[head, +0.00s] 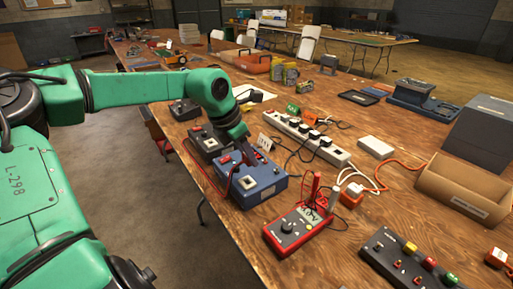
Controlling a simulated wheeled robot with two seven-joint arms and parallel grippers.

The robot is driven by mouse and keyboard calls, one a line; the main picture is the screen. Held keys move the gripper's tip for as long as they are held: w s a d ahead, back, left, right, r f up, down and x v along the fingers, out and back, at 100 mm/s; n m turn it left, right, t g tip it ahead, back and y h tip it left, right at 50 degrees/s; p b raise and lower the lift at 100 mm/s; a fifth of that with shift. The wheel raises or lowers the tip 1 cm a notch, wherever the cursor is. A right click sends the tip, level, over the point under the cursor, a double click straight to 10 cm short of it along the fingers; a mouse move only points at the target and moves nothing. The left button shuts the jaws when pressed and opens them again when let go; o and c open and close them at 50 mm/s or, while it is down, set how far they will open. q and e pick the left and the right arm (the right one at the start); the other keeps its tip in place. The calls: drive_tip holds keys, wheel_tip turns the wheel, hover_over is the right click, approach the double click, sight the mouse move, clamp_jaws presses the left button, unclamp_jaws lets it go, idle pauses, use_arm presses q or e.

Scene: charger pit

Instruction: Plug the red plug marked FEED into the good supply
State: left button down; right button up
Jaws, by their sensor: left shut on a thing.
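My left gripper (238,158) comes in from the left and hangs low over the blue supply box (262,188). It is shut on what seems to be the red plug, with a red cable (192,160) running near it. The plug is mostly hidden by the gripper, and I cannot read any FEED mark. I cannot tell whether the plug touches the box. The blue box has a pale socket on top. Two dark boxes with sockets, a nearer one (206,146) and a farther one (184,109), stand behind it. My right gripper is not in view.
A white power strip (312,143) with black plugs lies right of the blue box. A red meter (294,231) stands in front. A button panel (408,262), cardboard box (464,187) and orange cable (402,161) are to the right.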

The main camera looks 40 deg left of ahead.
sight(251, 179)
use_arm(q)
drive_tip(key=f+b, duration=0.1)
drive_tip(key=s+f+b, duration=0.1)
drive_tip(key=shift+s+f, duration=0.1)
drive_tip(key=shift+f, duration=0.2)
drive_tip(key=shift+b+x, duration=0.7)
drive_tip(key=shift+x, duration=0.55)
drive_tip(key=shift+s+a+f, duration=0.1)
drive_tip(key=shift+s+a, duration=0.1)
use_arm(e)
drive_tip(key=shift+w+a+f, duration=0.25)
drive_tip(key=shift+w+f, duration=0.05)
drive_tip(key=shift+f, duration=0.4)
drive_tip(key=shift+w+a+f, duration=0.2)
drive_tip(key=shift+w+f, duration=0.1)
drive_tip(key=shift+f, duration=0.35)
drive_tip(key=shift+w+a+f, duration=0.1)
use_arm(q)
drive_tip(key=shift+f+b, duration=0.5)
drive_tip(key=shift+b, duration=0.15)
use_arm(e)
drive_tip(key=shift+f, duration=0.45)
use_arm(q)
drive_tip(key=shift+c, duration=2.2)
unclamp_jaws()
drive_tip(key=shift+d, duration=0.1)
